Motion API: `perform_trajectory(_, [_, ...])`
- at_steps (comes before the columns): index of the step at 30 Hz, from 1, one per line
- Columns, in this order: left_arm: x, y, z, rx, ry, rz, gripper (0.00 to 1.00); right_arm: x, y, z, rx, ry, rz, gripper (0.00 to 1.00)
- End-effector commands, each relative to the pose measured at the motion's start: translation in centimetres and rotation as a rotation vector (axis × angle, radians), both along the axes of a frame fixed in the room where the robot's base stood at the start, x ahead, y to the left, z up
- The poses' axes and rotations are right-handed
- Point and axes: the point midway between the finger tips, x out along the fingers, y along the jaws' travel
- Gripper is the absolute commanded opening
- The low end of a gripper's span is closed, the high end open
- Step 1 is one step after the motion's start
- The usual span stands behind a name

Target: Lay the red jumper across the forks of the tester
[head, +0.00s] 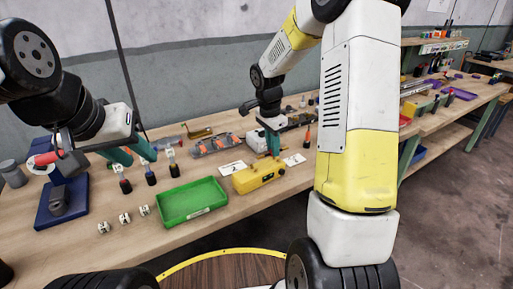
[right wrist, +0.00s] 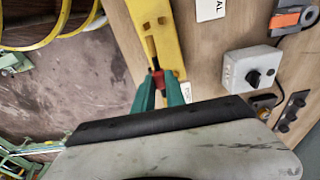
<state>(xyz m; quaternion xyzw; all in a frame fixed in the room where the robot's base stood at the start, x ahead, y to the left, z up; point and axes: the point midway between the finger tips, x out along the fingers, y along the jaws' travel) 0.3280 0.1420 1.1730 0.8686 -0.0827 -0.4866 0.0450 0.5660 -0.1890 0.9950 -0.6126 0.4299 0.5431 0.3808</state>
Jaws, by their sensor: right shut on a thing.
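The yellow tester (head: 258,176) lies on the bench right of the green tray in the head view. In the right wrist view the tester (right wrist: 160,28) runs down from the top edge. My right gripper (right wrist: 159,76) is shut on the small red jumper (right wrist: 158,80), at the tester's near end in that view. The fingers hide part of the jumper, and I cannot tell whether it touches the forks. In the head view my right gripper (head: 273,150) is just above and behind the tester. My left gripper (head: 133,158) is open and empty over the bench's left part.
A green tray (head: 192,202) stands in front of several small bottles. Small white blocks (head: 124,218) lie left of it. A blue stand (head: 62,202) is at far left. A grey box with a black knob (right wrist: 252,70) is beside the tester in the wrist view.

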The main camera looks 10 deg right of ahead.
Motion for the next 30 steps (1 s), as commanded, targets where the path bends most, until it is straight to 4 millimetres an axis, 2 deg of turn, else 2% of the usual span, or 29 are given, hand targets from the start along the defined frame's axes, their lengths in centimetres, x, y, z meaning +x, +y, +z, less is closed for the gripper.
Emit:
perform_trajectory(3, [0.0, 0.0, 0.0, 0.000, 0.000, 0.000, 0.36, 0.4, 1.8, -0.2, -0.001, 0.000, 0.003, 0.00])
perform_trajectory(6, [0.0, 0.0, 0.0, 0.000, 0.000, 0.000, 0.36, 0.4, 2.5, -0.3, 0.000, 0.000, 0.001, 0.00])
perform_trajectory(10, [0.0, 0.0, 0.0, 0.000, 0.000, 0.000, 0.36, 0.4, 2.5, -1.1, -0.001, 0.003, 0.000, 0.00])
perform_trajectory(16, [0.0, 0.0, 0.0, 0.000, 0.000, 0.000, 0.36, 0.4, 2.5, -3.7, -0.001, 0.002, 0.000, 0.00])
perform_trajectory(28, [0.0, 0.0, 0.0, 0.000, 0.000, 0.000, 0.36, 0.5, 2.5, -4.2, 0.000, 0.000, 0.001, 0.00])
perform_trajectory(29, [0.0, 0.0, 0.0, 0.000, 0.000, 0.000, 0.36, 0.5, 2.5, -4.2, 0.000, 0.000, 0.001, 0.17])
perform_trajectory(30, [0.0, 0.0, 0.0, 0.000, 0.000, 0.000, 0.36, 0.5, 2.5, -4.2, 0.000, -0.001, 0.001, 0.25])
